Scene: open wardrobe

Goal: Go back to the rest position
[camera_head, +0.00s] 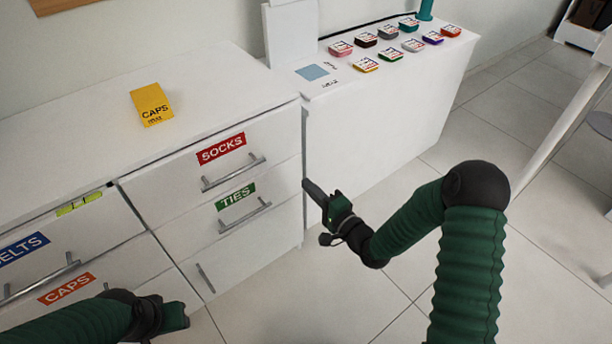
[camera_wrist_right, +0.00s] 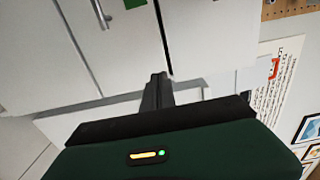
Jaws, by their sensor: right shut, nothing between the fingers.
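My right gripper (camera_head: 312,190) is shut and empty. It points at the right edge of the white drawer unit (camera_head: 75,135), beside the SOCKS drawer (camera_head: 225,165) and the TIES drawer (camera_head: 240,208). I cannot tell whether it touches the unit. In the right wrist view its closed fingers (camera_wrist_right: 158,85) point toward white furniture fronts. My left gripper (camera_head: 175,318) is low at the bottom left, in front of the lower drawers. The view does not show whether its fingers are open or shut.
A white side cabinet (camera_head: 385,115) carries several small coloured boxes. BELTS (camera_head: 40,265) and lower CAPS (camera_head: 75,290) drawers are at left. Tiled floor (camera_head: 285,300) is clear between my arms. A table leg (camera_head: 560,130) stands at right.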

